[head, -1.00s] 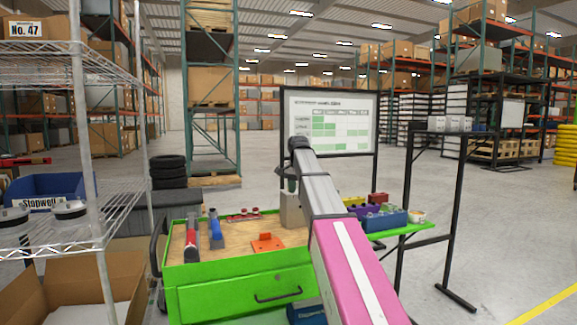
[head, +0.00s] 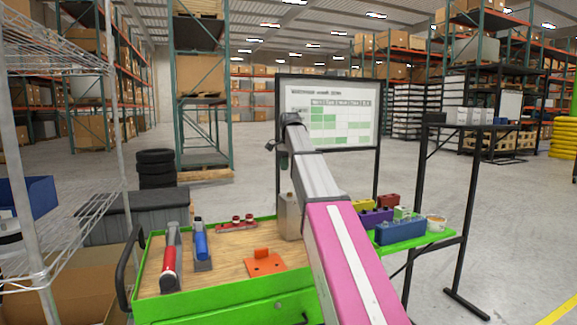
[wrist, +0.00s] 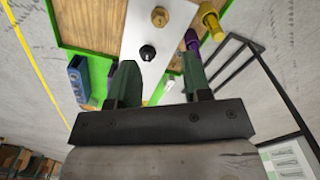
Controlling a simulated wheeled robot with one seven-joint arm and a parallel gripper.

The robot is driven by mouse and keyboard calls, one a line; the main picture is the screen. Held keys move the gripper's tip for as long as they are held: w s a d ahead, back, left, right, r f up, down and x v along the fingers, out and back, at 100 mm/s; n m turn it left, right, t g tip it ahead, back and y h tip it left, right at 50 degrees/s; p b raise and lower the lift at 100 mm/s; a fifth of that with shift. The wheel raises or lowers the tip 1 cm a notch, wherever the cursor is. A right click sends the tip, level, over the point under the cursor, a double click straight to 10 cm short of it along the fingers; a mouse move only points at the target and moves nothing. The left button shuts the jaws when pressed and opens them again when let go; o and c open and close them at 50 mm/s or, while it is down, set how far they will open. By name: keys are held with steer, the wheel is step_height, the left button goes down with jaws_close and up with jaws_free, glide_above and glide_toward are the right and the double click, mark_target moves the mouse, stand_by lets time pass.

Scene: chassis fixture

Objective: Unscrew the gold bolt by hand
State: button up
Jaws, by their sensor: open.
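The gold bolt (wrist: 160,17) shows in the wrist view, its head standing on a pale grey block (wrist: 138,25). A black bolt (wrist: 147,52) sits on the same block, nearer my gripper. My gripper (wrist: 160,62) is open and empty, its two dark green fingers apart, with the gold bolt beyond the fingertips and not between them.
Blue (head: 400,231), purple (head: 375,216) and yellow (head: 363,205) blocks stand right of my arm. A wire shelf (head: 75,225) stands at left.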

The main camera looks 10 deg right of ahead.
mark_target(290, 192)
steer(key=shift+f, duration=3)
steer(key=shift+f, duration=0.25)
steer(key=shift+f, duration=2)
steer(key=shift+r, duration=0.2)
jaws_close()
